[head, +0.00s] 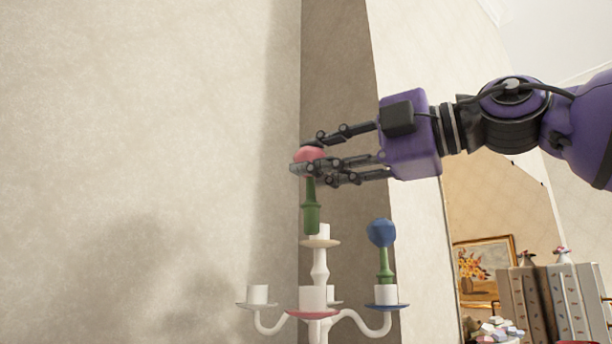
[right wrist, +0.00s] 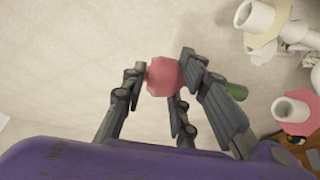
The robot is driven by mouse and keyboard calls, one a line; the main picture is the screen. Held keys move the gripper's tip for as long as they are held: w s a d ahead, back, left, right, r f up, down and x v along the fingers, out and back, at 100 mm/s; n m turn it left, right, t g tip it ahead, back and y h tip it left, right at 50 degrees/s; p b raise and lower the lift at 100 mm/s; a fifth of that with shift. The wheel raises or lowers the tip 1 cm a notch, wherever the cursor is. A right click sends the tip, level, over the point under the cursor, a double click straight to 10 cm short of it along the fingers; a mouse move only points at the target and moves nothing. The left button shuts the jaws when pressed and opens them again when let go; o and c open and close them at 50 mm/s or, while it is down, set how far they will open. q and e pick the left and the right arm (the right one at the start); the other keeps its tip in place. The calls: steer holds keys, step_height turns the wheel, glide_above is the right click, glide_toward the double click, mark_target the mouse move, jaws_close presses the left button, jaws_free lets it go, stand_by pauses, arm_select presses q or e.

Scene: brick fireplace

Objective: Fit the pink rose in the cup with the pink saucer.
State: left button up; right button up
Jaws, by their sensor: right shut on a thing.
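My right gripper (head: 306,158) is shut on the head of the pink rose (head: 311,154), whose green stem hangs down. In the head view the stem's lower end shows just in front of or above the top cup (head: 321,231); I cannot tell the depth. The cup with the pink saucer (head: 313,297) is low at the front of the white candelabra and looks empty. In the right wrist view the rose (right wrist: 164,76) sits between the fingers (right wrist: 165,80), and the pink saucer (right wrist: 297,112) with its white cup is at the right. My left gripper is not in view.
A blue rose (head: 381,233) stands upright in the cup with the blue saucer (head: 387,304) at the right. Another cup (head: 257,294) is at the left. Free space lies left of the candelabra.

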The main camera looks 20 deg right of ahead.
mark_target(310, 189)
steer(key=shift+s+r, duration=0.2)
steer(key=shift+s, duration=0.45)
steer(key=shift+y, duration=0.3)
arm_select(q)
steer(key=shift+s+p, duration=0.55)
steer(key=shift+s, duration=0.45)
arm_select(e)
steer(key=shift+w+f, duration=0.1)
steer(key=shift+f, duration=2.8)
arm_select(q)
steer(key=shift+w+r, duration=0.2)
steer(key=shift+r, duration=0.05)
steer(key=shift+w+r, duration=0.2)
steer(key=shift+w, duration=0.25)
